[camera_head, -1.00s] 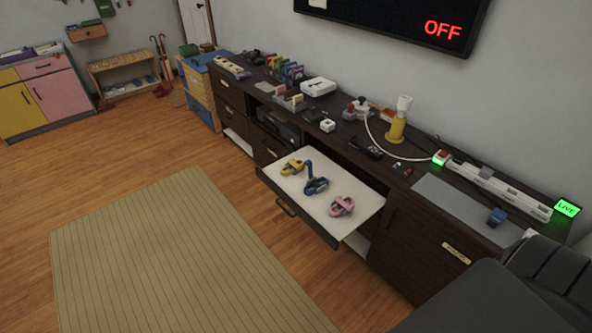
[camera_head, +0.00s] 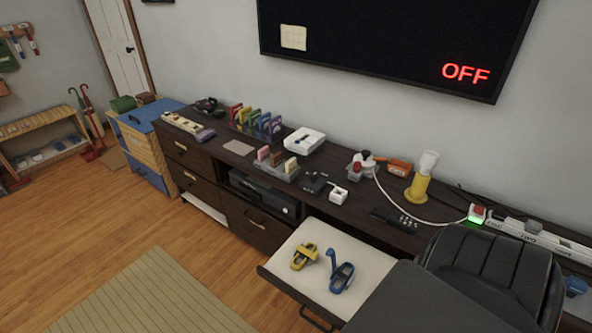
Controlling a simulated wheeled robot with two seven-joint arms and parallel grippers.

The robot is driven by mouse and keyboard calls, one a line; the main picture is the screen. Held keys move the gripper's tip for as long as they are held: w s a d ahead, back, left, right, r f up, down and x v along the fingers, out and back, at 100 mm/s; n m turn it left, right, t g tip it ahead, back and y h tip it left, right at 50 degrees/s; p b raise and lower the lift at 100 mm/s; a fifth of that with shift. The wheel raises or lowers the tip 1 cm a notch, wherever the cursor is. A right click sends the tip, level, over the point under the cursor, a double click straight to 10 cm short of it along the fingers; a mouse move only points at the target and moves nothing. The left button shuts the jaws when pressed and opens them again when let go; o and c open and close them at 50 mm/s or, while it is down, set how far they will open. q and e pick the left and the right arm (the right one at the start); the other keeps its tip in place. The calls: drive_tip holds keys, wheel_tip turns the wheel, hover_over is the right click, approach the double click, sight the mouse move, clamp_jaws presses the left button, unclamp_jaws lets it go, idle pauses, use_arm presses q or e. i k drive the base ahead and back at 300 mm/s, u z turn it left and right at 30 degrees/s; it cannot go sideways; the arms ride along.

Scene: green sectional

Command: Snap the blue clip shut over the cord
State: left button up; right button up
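A blue clip (camera_head: 340,276) lies on the white surface of an open drawer (camera_head: 374,263), with one part standing up, so it looks open. A yellow clip (camera_head: 304,256) lies to its left. A white cord (camera_head: 398,206) runs on the dark counter, from near a white and red plug (camera_head: 361,167) to a lit switch (camera_head: 477,213). The cord is apart from the blue clip. A small blue object (camera_head: 575,287) sits at the far right edge, partly cut off, and I cannot tell what it is. Neither of my grippers is in view.
A dark grey and black shape fills the lower right and covers the drawer's right part. The counter (camera_head: 225,158) holds a yellow lamp (camera_head: 420,189), a white box (camera_head: 304,140) and a power strip (camera_head: 540,239). A screen (camera_head: 390,40) reads OFF.

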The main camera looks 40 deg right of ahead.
sight(331, 253)
drive_tip(key=i, duration=2.6)
drive_tip(key=z, duration=4.2)
drive_tip(key=i, duration=0.5)
drive_tip(key=u, duration=1.05)
drive_tip(key=k, duration=0.35)
drive_tip(key=z, duration=1.1)
